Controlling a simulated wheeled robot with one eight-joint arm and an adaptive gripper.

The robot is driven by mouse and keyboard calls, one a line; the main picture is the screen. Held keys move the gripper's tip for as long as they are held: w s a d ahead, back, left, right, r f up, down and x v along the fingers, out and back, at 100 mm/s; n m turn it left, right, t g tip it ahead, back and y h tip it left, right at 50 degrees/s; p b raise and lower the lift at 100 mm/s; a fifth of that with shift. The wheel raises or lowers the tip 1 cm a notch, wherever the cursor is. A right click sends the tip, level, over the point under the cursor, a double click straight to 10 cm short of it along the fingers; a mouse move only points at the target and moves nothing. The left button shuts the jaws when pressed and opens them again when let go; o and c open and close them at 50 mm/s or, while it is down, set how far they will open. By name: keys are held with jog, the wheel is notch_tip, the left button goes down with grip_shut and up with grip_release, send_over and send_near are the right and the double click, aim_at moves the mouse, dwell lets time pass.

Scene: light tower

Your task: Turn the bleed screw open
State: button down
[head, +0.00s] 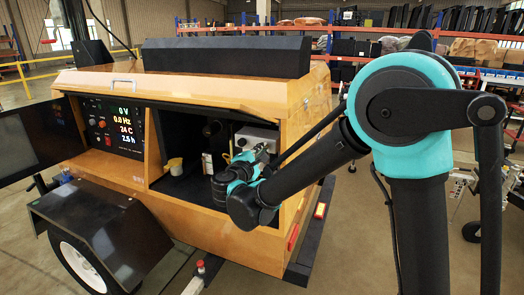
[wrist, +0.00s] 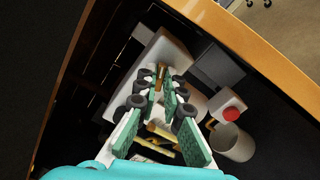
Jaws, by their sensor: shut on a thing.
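My gripper (wrist: 160,88) reaches into the open compartment of the orange light tower (head: 205,230). In the wrist view its green-padded fingertips are closed around a small brass-coloured piece, which looks like the bleed screw (wrist: 158,77). The piece is in front of a pale housing (wrist: 165,52), and the fingers partly hide it. In the head view my gripper (head: 262,152) is at the light grey housing (head: 256,137) on the compartment's right side. The screw itself cannot be made out there.
A pale cup (wrist: 234,145) and a red-capped container (wrist: 230,114) stand beside the fingers in the wrist view. The compartment's orange edge (wrist: 245,40) runs close to my wrist. A lit display panel (head: 112,127) is left of the compartment.

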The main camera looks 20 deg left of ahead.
jog(key=m, duration=0.4)
jog(key=shift+f+m, duration=0.1)
jog(key=shift+m, duration=0.6)
jog(key=c, duration=1.6)
grip_release()
jog(key=shift+c, duration=0.2)
jog(key=shift+s, duration=0.1)
jog(key=s, duration=1.1)
jog(key=shift+s+a, duration=0.4)
jog(key=shift+a, duration=0.05)
jog(key=shift+s, duration=0.15)
